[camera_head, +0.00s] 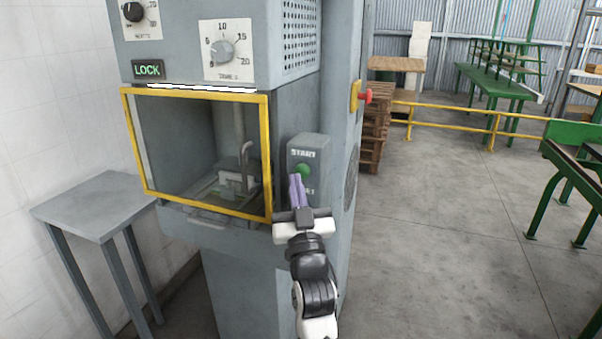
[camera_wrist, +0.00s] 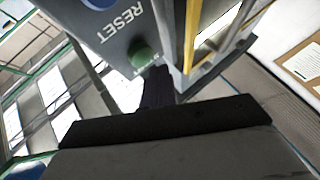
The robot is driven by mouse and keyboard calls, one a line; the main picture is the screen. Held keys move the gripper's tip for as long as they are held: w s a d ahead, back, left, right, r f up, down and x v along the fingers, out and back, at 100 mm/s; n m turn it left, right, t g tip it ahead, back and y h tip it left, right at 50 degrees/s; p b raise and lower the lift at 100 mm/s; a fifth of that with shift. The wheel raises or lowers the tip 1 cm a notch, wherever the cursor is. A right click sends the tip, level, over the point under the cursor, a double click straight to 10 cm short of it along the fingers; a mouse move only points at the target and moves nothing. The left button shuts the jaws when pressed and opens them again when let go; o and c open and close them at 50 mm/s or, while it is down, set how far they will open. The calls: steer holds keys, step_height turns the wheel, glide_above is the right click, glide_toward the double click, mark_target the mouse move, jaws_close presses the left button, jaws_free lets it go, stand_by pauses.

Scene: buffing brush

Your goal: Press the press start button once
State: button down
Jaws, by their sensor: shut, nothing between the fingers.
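The green start button (camera_head: 303,170) is on the front of a grey control box (camera_head: 308,145) labelled START, on the right of the press. In the wrist view the green button (camera_wrist: 141,54) shows beside the fingertips, with the word RESET near it. My gripper (camera_head: 296,179) is shut and empty, with its fingers pointing up at the box. The tips are at the lower left of the button in the head view. The shut fingers (camera_wrist: 158,74) show dark in the wrist view. I cannot tell whether they touch the button.
The press has a yellow-framed window (camera_head: 199,209) left of the box and a lit LOCK sign (camera_head: 146,70) above. A red emergency knob (camera_head: 365,97) is on its right side. A blue button (camera_wrist: 100,3) is near RESET. A grey side table (camera_head: 95,205) stands left.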

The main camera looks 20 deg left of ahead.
steer(key=shift+s+a+p, duration=0.1)
steer(key=shift+s+p, duration=0.3)
steer(key=shift+s, duration=2.05)
